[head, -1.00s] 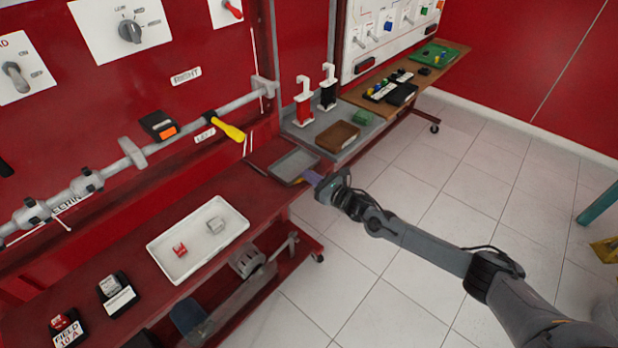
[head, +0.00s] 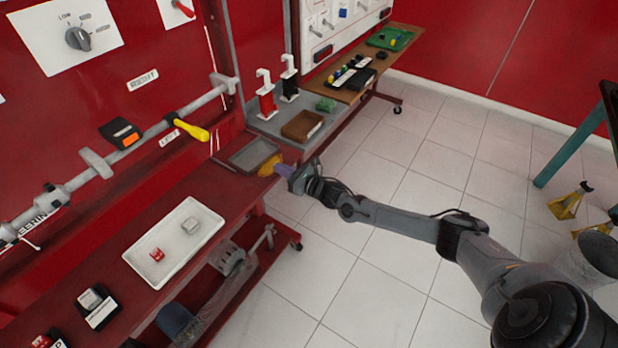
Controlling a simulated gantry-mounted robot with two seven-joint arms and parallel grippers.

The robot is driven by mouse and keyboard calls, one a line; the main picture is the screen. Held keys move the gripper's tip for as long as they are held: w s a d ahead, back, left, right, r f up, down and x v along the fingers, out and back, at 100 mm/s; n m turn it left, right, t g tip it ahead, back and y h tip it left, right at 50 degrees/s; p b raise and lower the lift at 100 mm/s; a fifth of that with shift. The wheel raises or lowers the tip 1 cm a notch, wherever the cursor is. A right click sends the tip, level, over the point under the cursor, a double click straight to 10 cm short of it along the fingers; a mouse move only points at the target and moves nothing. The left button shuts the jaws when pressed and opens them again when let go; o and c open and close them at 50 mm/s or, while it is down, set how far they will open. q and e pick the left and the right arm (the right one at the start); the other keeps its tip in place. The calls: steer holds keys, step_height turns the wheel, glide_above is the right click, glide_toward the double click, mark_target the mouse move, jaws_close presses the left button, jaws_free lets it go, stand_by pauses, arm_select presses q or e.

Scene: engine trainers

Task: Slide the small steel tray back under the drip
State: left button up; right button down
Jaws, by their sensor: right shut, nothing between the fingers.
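The small steel tray (head: 240,165) is a shallow grey rectangle. It lies on the far right end of the red bench shelf, beside the grey bench. My right gripper (head: 272,167) is at the tray's right edge, with yellow-orange and purple parts showing at its tip. It is shut with nothing held. I cannot tell whether it touches the tray. A yellow-handled lever (head: 191,130) sits on the grey pipe (head: 150,143) above and left of the tray. No falling drip is visible. My left gripper is not in view.
A white tray (head: 150,237) with two small blocks lies nearer on the red shelf. A brown box (head: 302,125) and red (head: 266,100) and black (head: 289,85) dispensers stand on the grey bench just beyond.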

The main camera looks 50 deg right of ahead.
steer(key=s+d+p, duration=0.1)
steer(key=s+p, duration=0.1)
steer(key=s, duration=0.7)
steer(key=shift+s+p, duration=0.35)
steer(key=c, duration=1.8)
jaws_free()
steer(key=shift+c, duration=0.2)
